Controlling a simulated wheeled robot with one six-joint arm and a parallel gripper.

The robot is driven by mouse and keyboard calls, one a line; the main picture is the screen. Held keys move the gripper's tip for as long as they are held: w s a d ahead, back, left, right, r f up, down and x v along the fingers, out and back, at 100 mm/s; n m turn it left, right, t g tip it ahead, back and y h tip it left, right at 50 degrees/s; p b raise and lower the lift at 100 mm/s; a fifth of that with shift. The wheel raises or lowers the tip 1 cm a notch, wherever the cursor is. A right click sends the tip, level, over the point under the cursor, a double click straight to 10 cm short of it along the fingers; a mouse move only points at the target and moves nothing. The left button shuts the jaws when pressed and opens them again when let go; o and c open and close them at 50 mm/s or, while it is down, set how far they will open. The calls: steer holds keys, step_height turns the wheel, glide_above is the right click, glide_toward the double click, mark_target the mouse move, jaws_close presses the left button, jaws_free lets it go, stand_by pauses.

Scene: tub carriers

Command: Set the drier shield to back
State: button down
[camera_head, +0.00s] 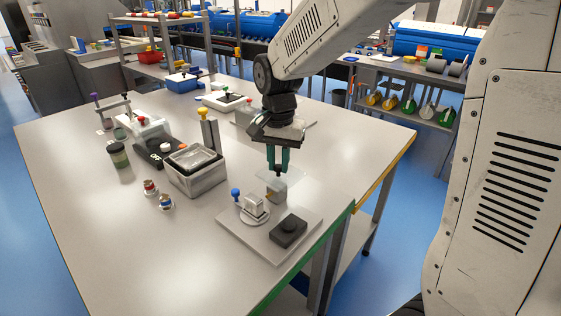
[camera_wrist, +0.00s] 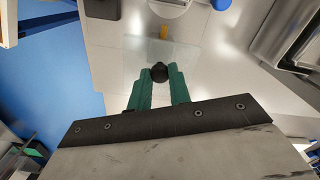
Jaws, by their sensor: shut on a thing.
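The shield is a clear, see-through panel (camera_wrist: 142,57) with a black knob. My gripper (camera_head: 278,166) has teal fingers shut on the black knob (camera_wrist: 160,72), which lies between the fingertips in the wrist view. In the head view the clear panel (camera_head: 266,178) shows faintly just below the fingers, over a small grey block (camera_head: 277,191). The block stands at the back of a pale base plate (camera_head: 233,231). I cannot tell which way the shield is set. A yellow piece (camera_wrist: 164,32) shows near the panel's edge.
On the same plate are a black box (camera_head: 288,231) and a round white part with a blue knob (camera_head: 235,192). The table's front left is clear.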

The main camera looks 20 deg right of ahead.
mark_target(280, 165)
steer(key=c, duration=1.3)
jaws_free()
steer(key=shift+w+d, duration=0.1)
steer(key=shift+d, duration=0.15)
steer(key=shift+a, duration=0.1)
steer(key=shift+r, duration=0.3)
step_height(280, 165, up, 7)
steer(key=shift+r, duration=0.15)
